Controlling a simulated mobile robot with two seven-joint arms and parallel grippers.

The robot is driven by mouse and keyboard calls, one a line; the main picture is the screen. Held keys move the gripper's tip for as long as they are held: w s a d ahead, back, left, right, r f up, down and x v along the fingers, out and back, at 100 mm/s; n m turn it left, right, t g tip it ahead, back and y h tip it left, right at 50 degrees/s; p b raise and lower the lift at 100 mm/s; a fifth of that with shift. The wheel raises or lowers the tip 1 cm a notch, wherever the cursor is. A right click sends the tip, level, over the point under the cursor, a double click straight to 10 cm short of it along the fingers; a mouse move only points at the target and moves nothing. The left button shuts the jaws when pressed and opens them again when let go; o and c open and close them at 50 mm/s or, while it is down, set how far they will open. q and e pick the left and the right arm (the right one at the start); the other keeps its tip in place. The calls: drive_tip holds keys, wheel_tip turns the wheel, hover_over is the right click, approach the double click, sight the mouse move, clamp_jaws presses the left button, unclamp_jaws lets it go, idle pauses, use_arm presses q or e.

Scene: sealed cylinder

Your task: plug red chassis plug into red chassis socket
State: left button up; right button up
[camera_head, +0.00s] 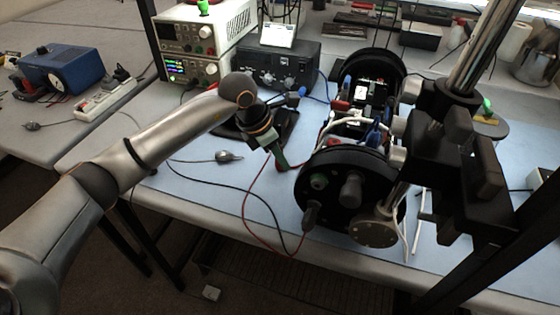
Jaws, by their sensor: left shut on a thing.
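The opened cylinder stands right of centre, with a black front end cap (322,205) that carries dark round connectors. Bare electronics and wires show between this cap and the rear black ring. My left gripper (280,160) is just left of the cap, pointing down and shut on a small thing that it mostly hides. A thin red cable (247,208) runs from about there, so it looks like the red chassis plug. A dark plug (310,215) sits at the cap's lower edge. I cannot make out the red chassis socket. My right gripper is not in view.
A blue-grey bench top (190,185) lies under the cylinder. Power supplies (190,68) and a black instrument (285,66) stand behind. A black clamp-like structure with a metal post crowds the right side. Loose cables hang over the front edge.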

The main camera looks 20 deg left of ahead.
use_arm(q)
clamp_jaws()
drive_tip(key=shift+r, duration=0.55)
drive_tip(key=v, duration=0.2)
drive_tip(key=shift+d+r+b, duration=0.15)
drive_tip(key=shift+r+b, duration=0.25)
drive_tip(key=shift+r, duration=0.05)
drive_tip(key=s+a+r+b, duration=0.1)
drive_tip(key=s+a+r, duration=0.2)
drive_tip(key=s+r, duration=0.6)
drive_tip(key=s, duration=0.4)
drive_tip(key=shift+a+b, duration=0.4)
